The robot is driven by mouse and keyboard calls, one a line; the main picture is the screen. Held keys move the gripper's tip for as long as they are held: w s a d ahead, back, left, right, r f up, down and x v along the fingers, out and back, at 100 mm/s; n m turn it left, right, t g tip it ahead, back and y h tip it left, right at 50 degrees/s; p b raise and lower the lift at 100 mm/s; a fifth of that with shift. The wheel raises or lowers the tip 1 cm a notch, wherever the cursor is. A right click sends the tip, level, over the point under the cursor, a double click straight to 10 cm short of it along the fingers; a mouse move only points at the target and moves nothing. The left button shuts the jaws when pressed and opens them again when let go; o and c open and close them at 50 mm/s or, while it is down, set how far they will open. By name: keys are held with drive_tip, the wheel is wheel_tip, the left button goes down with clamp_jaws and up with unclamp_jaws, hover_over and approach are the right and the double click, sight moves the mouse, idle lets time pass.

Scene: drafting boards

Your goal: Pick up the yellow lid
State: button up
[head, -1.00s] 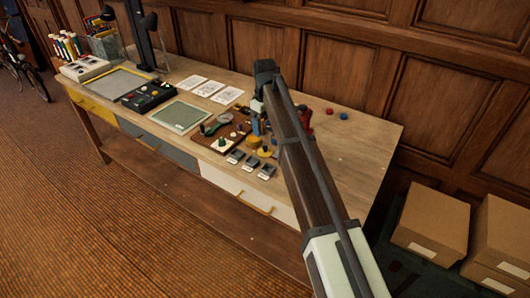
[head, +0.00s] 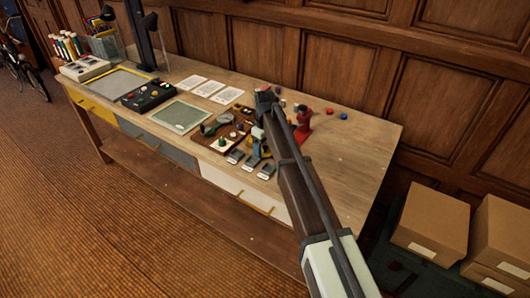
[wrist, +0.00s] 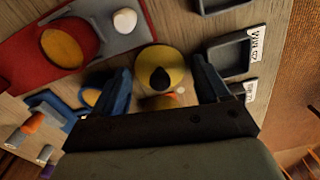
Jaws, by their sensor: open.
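A round yellow lid with a dark knob (wrist: 160,68) lies in the wrist view between my fingertips, toward the far side of the gap. My gripper (wrist: 161,82) is open, with one blue finger on each side of the lid and no clear contact. A second yellowish part (wrist: 158,102) shows just below the lid, partly hidden by my gripper's palm. In the head view my gripper (head: 258,148) is low over the front right part of the table, and my arm hides much of that spot.
Dark open trays with white labels (wrist: 235,55) sit close to the right finger. A red piece with an orange oval top (wrist: 65,45) and a white knob (wrist: 125,20) lie at upper left. A blue holder (wrist: 45,105) is left. The table's right end (head: 355,150) is mostly bare.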

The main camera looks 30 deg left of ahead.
sight(265, 147)
drive_tip(key=shift+c, duration=0.4)
drive_tip(key=c, duration=0.7)
drive_tip(key=shift+r, duration=0.1)
wheel_tip(265, 147, up, 8)
drive_tip(key=shift+r, duration=0.2)
drive_tip(key=shift+w+a+r, duration=0.15)
drive_tip(key=shift+a+r, duration=0.2)
drive_tip(key=shift+r, duration=0.25)
drive_tip(key=w+a, duration=0.2)
drive_tip(key=a, duration=0.4)
drive_tip(key=shift+s+f, duration=0.15)
drive_tip(key=shift+f, duration=2.8)
